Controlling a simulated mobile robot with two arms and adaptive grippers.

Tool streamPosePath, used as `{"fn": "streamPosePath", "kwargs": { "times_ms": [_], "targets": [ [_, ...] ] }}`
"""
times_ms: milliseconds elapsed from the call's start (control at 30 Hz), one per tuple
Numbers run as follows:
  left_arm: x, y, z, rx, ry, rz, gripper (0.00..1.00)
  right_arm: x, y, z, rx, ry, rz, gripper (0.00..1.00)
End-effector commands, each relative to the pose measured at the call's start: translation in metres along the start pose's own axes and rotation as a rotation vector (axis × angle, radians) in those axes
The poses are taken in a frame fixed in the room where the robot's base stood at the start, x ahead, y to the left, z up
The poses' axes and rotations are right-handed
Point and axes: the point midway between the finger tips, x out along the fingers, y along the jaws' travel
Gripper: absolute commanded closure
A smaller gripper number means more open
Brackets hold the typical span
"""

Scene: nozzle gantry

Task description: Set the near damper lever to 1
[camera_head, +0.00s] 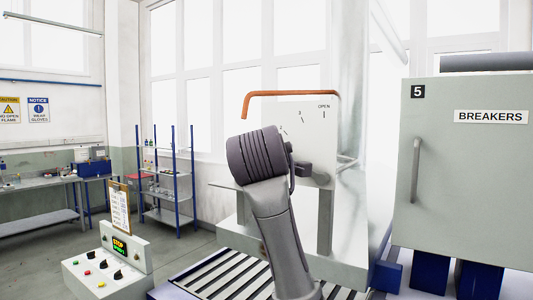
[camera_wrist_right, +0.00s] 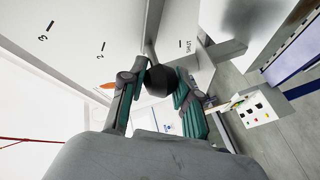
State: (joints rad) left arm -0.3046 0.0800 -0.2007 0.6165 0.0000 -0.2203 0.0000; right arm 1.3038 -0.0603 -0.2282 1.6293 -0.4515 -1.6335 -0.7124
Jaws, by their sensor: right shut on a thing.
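The damper's pale scale plate (camera_head: 312,118) stands in the middle of the head view, marked OPEN and 3, with another mark partly covered by my right wrist. The right wrist view shows marks 3, 2 and SHUT on the plate (camera_wrist_right: 85,35). My right gripper (camera_wrist_right: 160,73) is shut on the lever's dark round knob (camera_wrist_right: 158,84). The lever's grey shaft (camera_wrist_right: 151,35) runs up between the 2 and SHUT marks. No 1 mark shows. In the head view my wrist hides most of the lever and gripper. My left gripper is not in view.
An orange bent rod (camera_head: 290,94) reaches across above the plate. A grey breaker cabinet (camera_head: 470,185) stands at the right. A control box (camera_head: 108,270) with buttons and a clipboard (camera_head: 119,208) are at the lower left. A blue shelf rack (camera_head: 168,180) stands behind.

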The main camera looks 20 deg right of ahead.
Motion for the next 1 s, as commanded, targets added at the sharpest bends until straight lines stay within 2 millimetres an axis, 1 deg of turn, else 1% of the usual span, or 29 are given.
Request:
{"fn": "streamPosePath", "kwargs": {
  "times_ms": [433,467,600,867,1000],
  "targets": [
    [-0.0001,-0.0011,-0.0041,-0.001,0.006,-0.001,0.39,0.0009,-0.0009,0.0015,-0.006,-0.007,-0.003,1.00],
    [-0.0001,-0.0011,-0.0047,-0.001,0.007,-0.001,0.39,0.0009,-0.0008,0.0015,-0.006,-0.007,-0.003,0.64],
    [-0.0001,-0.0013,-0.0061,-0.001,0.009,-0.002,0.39,0.0007,-0.0007,0.0013,-0.006,-0.006,-0.002,0.41],
    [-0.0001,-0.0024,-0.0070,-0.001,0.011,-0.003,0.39,0.0001,-0.0006,0.0007,-0.006,-0.004,-0.002,0.41],
    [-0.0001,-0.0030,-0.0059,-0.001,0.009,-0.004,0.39,-0.0069,-0.0003,-0.0002,-0.006,-0.002,0.000,0.41]
  ]
}}
